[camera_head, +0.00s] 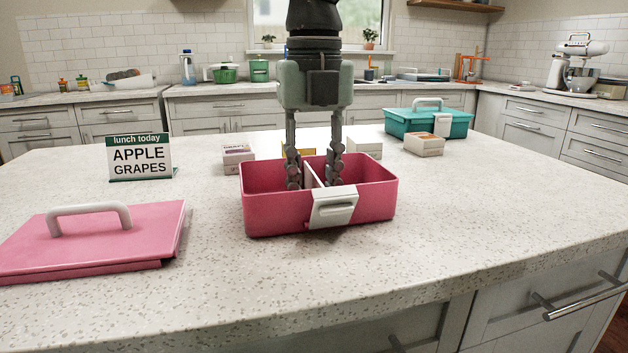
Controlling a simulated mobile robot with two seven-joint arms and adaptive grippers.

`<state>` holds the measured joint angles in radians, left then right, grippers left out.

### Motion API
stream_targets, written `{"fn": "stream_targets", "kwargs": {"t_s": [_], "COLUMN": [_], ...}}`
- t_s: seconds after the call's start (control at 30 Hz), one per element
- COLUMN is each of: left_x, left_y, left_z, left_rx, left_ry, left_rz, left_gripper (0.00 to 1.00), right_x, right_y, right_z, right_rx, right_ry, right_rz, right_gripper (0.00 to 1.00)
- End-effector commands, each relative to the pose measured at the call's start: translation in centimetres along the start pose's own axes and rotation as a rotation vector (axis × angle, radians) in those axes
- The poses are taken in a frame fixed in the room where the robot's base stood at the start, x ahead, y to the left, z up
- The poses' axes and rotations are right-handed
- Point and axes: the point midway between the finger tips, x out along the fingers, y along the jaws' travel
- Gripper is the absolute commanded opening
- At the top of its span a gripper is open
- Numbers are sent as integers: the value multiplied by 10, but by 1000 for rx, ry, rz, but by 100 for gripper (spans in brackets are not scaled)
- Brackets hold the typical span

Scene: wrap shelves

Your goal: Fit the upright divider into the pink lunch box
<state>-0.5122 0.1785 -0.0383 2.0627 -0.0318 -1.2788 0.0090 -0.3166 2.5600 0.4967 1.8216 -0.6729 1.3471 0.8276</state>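The pink lunch box (275,213) stands open on the speckled counter, its white latch (334,207) facing me. A thin white divider (313,173) stands upright inside it, running front to back near the middle. Its lower edge is hidden by the front wall. My gripper (315,180), which appears to be the right one, points straight down into the box. Its fingers are spread, one on each side of the divider, with visible gaps, so it looks open. My other gripper is not in view. The pink lid (85,240) with a pale handle lies at the left.
A sign reading "lunch today APPLE GRAPES" (140,158) stands behind the lid. Small boxes, including a labelled one (238,157) and a tan one (424,144), stand behind the lunch box. A teal lunch box (428,122) is at back right.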

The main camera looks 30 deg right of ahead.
Motion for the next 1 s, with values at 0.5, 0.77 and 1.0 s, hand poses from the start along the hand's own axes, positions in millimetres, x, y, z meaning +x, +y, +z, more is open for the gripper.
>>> {"fn": "stream_targets", "kwargs": {"t_s": [0.5,0.77,1.0], "left_x": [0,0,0], "left_y": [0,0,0], "left_z": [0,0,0], "left_rx": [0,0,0], "left_ry": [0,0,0], "left_rz": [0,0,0], "left_gripper": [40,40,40], "right_x": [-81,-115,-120], "right_y": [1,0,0], "right_z": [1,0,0], "right_rx": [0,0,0], "right_ry": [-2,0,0], "right_rz": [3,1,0], "right_gripper": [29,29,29]}}
